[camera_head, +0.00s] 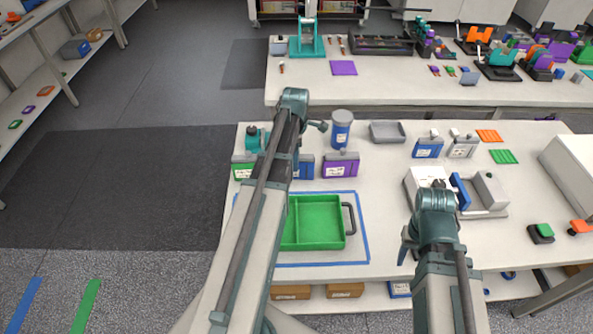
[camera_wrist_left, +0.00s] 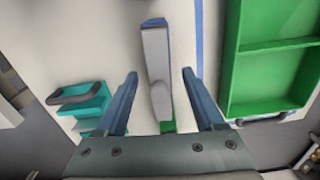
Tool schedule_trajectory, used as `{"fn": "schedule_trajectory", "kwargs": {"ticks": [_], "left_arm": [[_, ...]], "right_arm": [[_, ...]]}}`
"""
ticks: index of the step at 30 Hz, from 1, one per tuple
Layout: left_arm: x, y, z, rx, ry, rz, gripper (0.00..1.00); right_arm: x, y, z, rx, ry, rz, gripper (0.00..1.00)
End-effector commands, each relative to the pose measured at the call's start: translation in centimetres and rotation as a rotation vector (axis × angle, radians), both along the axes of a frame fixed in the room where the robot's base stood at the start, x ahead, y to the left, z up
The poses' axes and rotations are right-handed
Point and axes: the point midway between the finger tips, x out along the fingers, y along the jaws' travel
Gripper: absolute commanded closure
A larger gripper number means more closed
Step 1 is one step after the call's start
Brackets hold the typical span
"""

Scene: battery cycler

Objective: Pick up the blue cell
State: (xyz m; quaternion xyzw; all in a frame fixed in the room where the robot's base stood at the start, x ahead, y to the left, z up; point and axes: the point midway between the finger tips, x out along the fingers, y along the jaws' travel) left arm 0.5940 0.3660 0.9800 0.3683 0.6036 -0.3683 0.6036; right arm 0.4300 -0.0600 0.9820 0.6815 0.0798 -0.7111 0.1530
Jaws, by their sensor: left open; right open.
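A blue cell (camera_head: 307,167) with a white label stands in a row between a green cell (camera_head: 243,167) and a purple cell (camera_head: 340,165), partly hidden by my left arm. Another blue cell (camera_head: 428,148) stands further right. In the left wrist view my left gripper (camera_wrist_left: 160,75) is open, its two fingers apart on either side of a grey-topped shape. That shape (camera_wrist_left: 157,70) shows blue at its far end and green at its near end. No contact shows. My right gripper (camera_head: 408,243) is open and low at the right, mostly hidden by its wrist.
A green tray (camera_head: 347,228) lies inside a blue taped outline near the front. A teal object (camera_wrist_left: 83,103) sits beside my left gripper. A blue cylinder (camera_head: 341,130) and a grey tray (camera_head: 388,132) stand behind the cells. A grey-white fixture (camera_head: 488,192) stands right.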

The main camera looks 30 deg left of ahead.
Motion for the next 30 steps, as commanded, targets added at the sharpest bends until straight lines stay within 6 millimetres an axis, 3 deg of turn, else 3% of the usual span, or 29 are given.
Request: {"fn": "schedule_trajectory", "kwargs": {"ticks": [9,19,30], "left_arm": [[0.1,-0.2,-4.3,0.0,0.0,0.0,0.3],[0.1,-0.2,-4.4,0.0,0.0,0.0,0.32],[0.1,-0.2,-4.4,0.0,0.0,0.0,0.98]], "right_arm": [[0.0,0.0,-4.3,0.0,0.0,-0.001,0.5],[0.0,0.0,-4.4,0.0,0.0,0.0,0.5],[0.0,0.0,-4.4,0.0,0.0,0.0,0.5]]}}
